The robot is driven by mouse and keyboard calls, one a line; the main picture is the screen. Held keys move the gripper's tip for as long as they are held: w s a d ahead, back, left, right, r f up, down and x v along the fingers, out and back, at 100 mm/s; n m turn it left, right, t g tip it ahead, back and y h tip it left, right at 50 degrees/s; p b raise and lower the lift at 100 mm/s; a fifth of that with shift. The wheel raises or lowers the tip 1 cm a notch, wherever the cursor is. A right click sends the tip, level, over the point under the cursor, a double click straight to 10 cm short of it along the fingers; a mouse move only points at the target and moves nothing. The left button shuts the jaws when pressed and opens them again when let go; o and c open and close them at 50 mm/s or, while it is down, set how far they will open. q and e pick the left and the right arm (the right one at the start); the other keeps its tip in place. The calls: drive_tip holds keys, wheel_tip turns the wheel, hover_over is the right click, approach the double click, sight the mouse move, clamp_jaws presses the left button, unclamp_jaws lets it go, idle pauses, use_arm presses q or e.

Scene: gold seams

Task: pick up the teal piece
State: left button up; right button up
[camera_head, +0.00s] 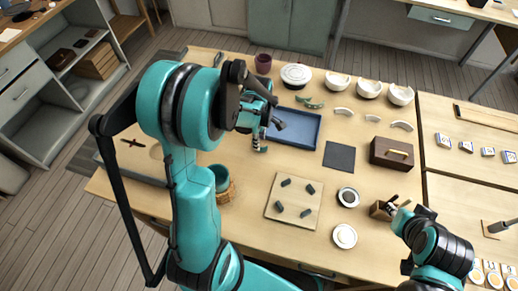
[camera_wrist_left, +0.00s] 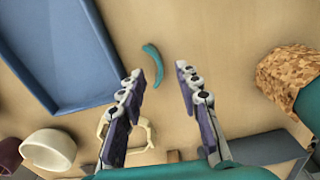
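The teal piece (camera_wrist_left: 151,57) is a small curved shard lying on the wooden table in the left wrist view. It appears between and just beyond the fingertips of my left gripper (camera_wrist_left: 160,83), nearer the left finger. The fingers are spread wide, with nothing between them. In the head view my left gripper (camera_head: 270,136) hangs at the left end of the blue tray, and I cannot make out that shard there. My right gripper (camera_head: 392,205) is at the lower right by a small wooden box; its fingers are too small to judge.
The blue tray (camera_head: 300,131) lies right of my left gripper. A teal pot in a cork wrap (camera_head: 227,191) stands nearer. A dark red cup (camera_head: 263,63), white bowls (camera_head: 368,89) and a green curved item (camera_head: 310,103) are farther back. A board with dark pegs (camera_head: 294,204) lies in front.

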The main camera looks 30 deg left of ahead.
use_arm(q)
wheel_tip(320, 180, down, 4)
drive_tip(key=shift+w+f+b, duration=0.15)
drive_tip(key=shift+f+b, duration=0.05)
drive_tip(key=shift+b, duration=0.65)
drive_tip(key=shift+r, duration=0.1)
drive_tip(key=shift+c, duration=0.3)
clamp_jaws()
drive_tip(key=shift+r, duration=0.15)
